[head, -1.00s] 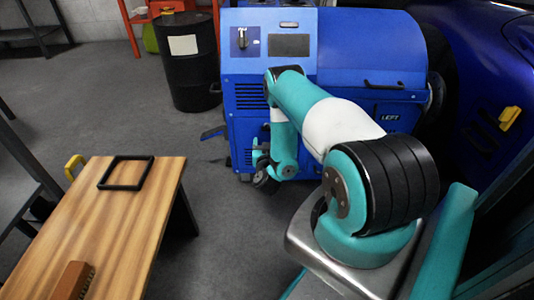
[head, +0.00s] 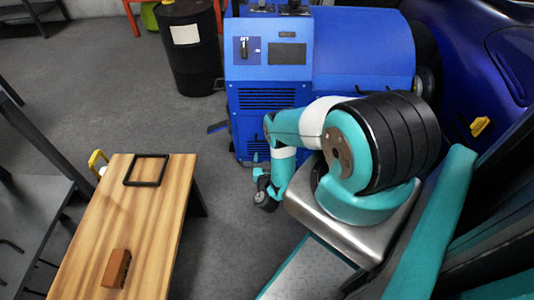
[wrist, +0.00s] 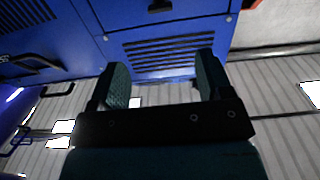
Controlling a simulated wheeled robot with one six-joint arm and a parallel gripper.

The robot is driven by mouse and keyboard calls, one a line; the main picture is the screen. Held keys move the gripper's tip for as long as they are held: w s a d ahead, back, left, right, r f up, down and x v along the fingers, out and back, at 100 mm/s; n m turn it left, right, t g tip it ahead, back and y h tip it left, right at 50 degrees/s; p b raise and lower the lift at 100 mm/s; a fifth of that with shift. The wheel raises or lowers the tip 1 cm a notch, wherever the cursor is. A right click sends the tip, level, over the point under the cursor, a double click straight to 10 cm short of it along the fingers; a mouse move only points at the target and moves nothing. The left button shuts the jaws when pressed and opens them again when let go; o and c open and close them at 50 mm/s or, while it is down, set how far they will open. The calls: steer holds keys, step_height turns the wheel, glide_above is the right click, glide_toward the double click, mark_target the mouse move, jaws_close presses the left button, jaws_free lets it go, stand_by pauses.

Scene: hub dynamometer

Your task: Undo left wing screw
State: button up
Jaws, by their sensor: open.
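The blue dynamometer unit (head: 268,100) stands ahead, with a switch and a dark display on its sloped panel and vent slots below. I cannot make out the left wing screw in any view. My gripper (wrist: 163,85) is open and empty in the wrist view, its two dark padded fingers apart and pointing at the vented blue panel (wrist: 165,55). In the head view my arm is folded low, with its end in front of the unit, apart from it.
A wooden table (head: 145,220) at the left holds a black square frame (head: 146,170) and a brown block brush (head: 116,268). A black drum (head: 187,50) stands behind. A blue car (head: 480,50) is at the right. Grey floor (head: 120,105) is clear between table and drum.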

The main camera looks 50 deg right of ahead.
steer(key=shift+s+a+p, duration=0.45)
steer(key=shift+a, duration=0.05)
stand_by(0.3)
